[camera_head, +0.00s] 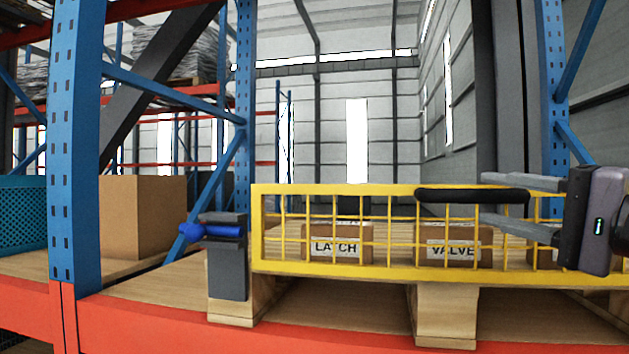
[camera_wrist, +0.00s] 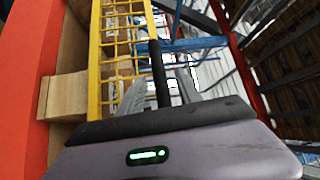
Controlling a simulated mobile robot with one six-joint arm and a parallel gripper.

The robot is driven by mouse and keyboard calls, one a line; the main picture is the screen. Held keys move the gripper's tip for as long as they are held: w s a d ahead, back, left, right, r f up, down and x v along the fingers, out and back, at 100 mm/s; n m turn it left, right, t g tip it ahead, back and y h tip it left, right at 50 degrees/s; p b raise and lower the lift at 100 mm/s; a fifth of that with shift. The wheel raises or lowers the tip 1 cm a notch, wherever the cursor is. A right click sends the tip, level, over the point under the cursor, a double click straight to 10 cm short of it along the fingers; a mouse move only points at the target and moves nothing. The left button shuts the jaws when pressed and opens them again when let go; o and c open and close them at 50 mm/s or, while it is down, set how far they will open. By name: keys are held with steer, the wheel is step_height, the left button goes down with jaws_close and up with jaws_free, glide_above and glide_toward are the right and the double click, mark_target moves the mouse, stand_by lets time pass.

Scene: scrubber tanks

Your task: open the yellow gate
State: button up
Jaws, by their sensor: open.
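The yellow gate (camera_head: 340,273) is a wire-mesh panel along the front of the shelf, its left end beside a grey latch post (camera_head: 228,272) with a blue handle (camera_head: 212,231) pointing left. I cannot tell whether the latch holds the gate. A black bar handle (camera_head: 455,195) runs along the gate's top right part. My gripper (camera_head: 484,197) comes from the right, open, its fingers above and below the handle's right part. In the wrist view the black handle (camera_wrist: 158,75) lies between the two fingers (camera_wrist: 157,86), with visible gaps, beside the yellow gate (camera_wrist: 94,60).
Behind the mesh stand cardboard boxes labelled LATCH (camera_head: 337,243) and VALVE (camera_head: 452,246) on a wooden pallet (camera_head: 445,318). A blue rack upright (camera_head: 75,140) and a larger box (camera_head: 142,216) stand at the left. An orange beam (camera_head: 180,330) edges the shelf.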

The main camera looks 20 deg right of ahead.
mark_target(486, 198)
steer(key=x, duration=0.4)
steer(key=shift+w+p, duration=0.15)
steer(key=shift+p, duration=0.25)
steer(key=shift+c, duration=0.2)
jaws_close()
stand_by(0.9)
